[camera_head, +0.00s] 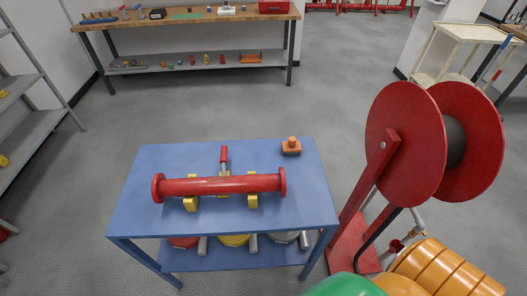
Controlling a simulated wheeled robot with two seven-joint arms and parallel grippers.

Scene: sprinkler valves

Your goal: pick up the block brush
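A small orange-brown block with a rounded knob on top, which looks like the block brush (291,148), sits on the blue table (150,222) near its back right corner. Its bristles cannot be made out. It stands apart from the red pipe (222,185) on the same table. Neither of my grippers shows in this view.
The red pipe rests on yellow supports, with a red-handled valve (224,156) behind its middle. A large red reel (402,140) stands right of the table, with orange (450,270) and green (343,286) rounded objects below. Open floor (230,105) lies behind the table.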

